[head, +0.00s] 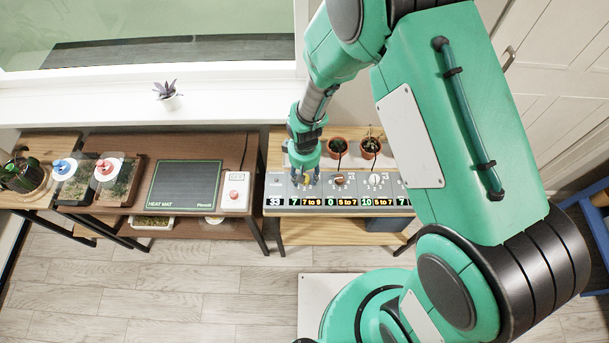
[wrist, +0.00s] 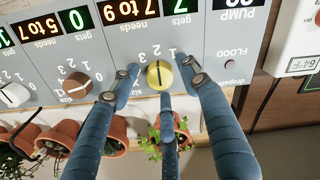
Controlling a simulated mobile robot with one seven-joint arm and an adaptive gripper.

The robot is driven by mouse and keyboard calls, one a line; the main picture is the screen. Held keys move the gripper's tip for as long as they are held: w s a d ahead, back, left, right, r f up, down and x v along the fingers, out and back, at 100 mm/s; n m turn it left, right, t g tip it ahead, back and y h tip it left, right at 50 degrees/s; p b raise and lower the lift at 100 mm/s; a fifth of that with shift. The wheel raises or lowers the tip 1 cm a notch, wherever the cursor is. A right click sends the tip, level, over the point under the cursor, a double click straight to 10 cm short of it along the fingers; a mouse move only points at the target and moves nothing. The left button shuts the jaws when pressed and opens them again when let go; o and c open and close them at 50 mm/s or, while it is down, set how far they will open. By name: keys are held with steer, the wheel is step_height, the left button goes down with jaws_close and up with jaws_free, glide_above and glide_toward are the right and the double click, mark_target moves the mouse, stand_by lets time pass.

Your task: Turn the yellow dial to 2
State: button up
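The yellow dial (wrist: 159,74) sits on the grey control panel (wrist: 225,45), under a display reading 7 and "needs 7 to 9". A dark line crosses the dial's face and seems to line up with the printed 2, between 1 and 3. My gripper (wrist: 160,80) has blue fingers spread around the dial, one on each side and one below it in the wrist view. Gaps show between the side fingers and the dial. In the head view my gripper (head: 305,180) is down at the panel's left part and largely covers the dial.
A brown dial (wrist: 77,85) and a white dial (wrist: 14,95) are on the same panel. Potted plants (head: 337,147) stand behind it. A heat mat (head: 185,184) and a white box with a red button (head: 235,191) lie on the table to the left.

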steer(key=shift+r, duration=0.2)
step_height(320, 180, up, 12)
steer(key=shift+f, duration=0.2)
stand_by(0.7)
stand_by(0.4)
